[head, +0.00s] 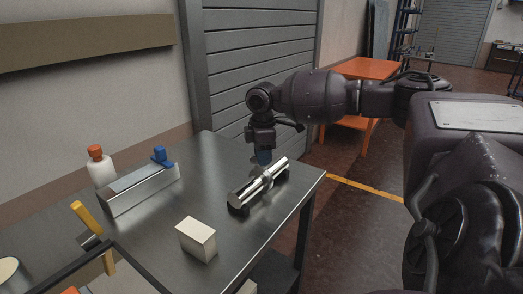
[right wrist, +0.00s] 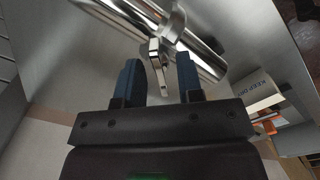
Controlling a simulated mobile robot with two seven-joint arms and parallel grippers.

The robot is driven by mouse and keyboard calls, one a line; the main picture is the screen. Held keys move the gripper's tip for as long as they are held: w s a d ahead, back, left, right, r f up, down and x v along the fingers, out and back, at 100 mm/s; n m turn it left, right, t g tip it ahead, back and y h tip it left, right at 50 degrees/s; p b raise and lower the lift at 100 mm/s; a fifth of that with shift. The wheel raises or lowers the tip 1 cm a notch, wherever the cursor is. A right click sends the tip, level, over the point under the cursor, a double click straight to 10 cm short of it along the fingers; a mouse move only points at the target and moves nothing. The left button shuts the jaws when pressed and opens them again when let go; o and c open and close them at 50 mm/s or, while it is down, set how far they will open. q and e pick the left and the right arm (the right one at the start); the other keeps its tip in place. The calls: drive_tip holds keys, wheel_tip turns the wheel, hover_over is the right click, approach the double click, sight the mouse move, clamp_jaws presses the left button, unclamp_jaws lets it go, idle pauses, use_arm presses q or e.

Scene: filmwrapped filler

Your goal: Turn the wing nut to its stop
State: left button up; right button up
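A shiny metal cylinder (head: 250,194) lies on the steel table near its right edge. The right wrist view shows the cylinder (right wrist: 205,58) with a collar around its middle. A small metal wing (right wrist: 155,50), which looks like the wing nut, sticks out from the collar. My right gripper (head: 262,160) is over the cylinder, pointing down. In the right wrist view the right gripper (right wrist: 160,72) has its two blue fingers apart, one on each side of the wing, with gaps visible. In the head view the gripper hides the wing. My left gripper is not in view.
On the steel table (head: 165,226) are a cream block (head: 197,240), a metal box (head: 140,191) with a blue knob (head: 160,155), a white bottle with an orange cap (head: 100,168) and a yellow-handled tool (head: 84,222). An orange table (head: 368,69) stands behind my arm.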

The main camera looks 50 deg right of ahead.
clamp_jaws()
